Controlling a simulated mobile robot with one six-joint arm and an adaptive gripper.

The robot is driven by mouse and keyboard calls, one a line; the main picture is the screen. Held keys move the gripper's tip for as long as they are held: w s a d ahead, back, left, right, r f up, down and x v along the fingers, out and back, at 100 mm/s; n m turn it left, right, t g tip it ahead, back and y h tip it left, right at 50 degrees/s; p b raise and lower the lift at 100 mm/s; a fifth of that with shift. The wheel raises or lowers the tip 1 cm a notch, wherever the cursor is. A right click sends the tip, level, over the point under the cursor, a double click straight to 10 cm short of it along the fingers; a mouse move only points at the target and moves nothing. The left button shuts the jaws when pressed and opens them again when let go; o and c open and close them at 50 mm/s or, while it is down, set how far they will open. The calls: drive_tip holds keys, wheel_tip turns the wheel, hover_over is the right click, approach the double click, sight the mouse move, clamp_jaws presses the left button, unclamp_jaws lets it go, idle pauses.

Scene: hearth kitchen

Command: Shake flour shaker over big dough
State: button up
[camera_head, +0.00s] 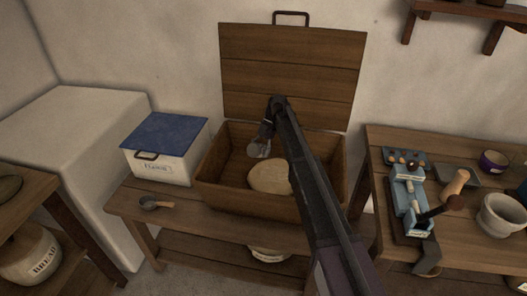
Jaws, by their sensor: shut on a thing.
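The big dough (268,178) is a pale rounded lump on the floor of an open wooden trough (240,199). My arm partly covers its right side. My gripper (266,134) is over the trough, behind and slightly left of the dough in the picture. It is shut on a small greyish shaker (259,149), which hangs below the fingers and looks tilted. I cannot tell its exact height above the dough. No falling flour can be made out.
The trough's lid (290,70) stands open behind. A white flour bin (160,168) with a blue lid and a small scoop (155,203) are on the left of the bench. The right table holds a blue device (408,200) and a mortar (501,215).

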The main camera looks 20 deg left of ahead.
drive_tip(key=shift+s+d, duration=0.2)
drive_tip(key=shift+d, duration=0.4)
drive_tip(key=shift+w+d, duration=0.3)
drive_tip(key=shift+d, duration=0.55)
drive_tip(key=shift+w+d, duration=0.3)
drive_tip(key=shift+d, duration=0.55)
drive_tip(key=shift+a, duration=0.1)
drive_tip(key=shift+w+a, duration=0.2)
drive_tip(key=shift+a, duration=0.25)
